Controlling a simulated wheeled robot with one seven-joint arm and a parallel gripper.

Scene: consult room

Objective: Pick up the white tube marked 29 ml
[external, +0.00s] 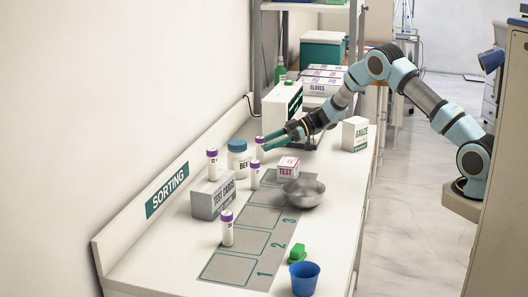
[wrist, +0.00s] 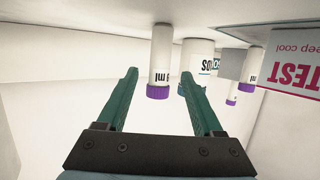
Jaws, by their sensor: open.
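Several white tubes with purple caps stand on the counter, and I cannot read 29 ml on any of them. One tube (external: 260,153) is right at my gripper (external: 268,143); the others are a tube by the test box (external: 254,180), a tube at the test cards box (external: 212,168) and a front tube (external: 227,234). In the wrist view, which looks upside down, my gripper (wrist: 157,82) is open and empty. The nearest tube (wrist: 161,55) shows beyond and between the fingertips, with "ml" partly readable and its number turned away.
A white bottle with a blue cap (external: 238,164) stands just left of the gripper. A red and white TEST box (external: 287,169), a metal bowl (external: 304,194), a GAUZE box (external: 355,136) and a blue cup (external: 304,280) are also on the counter. The wall borders its left side.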

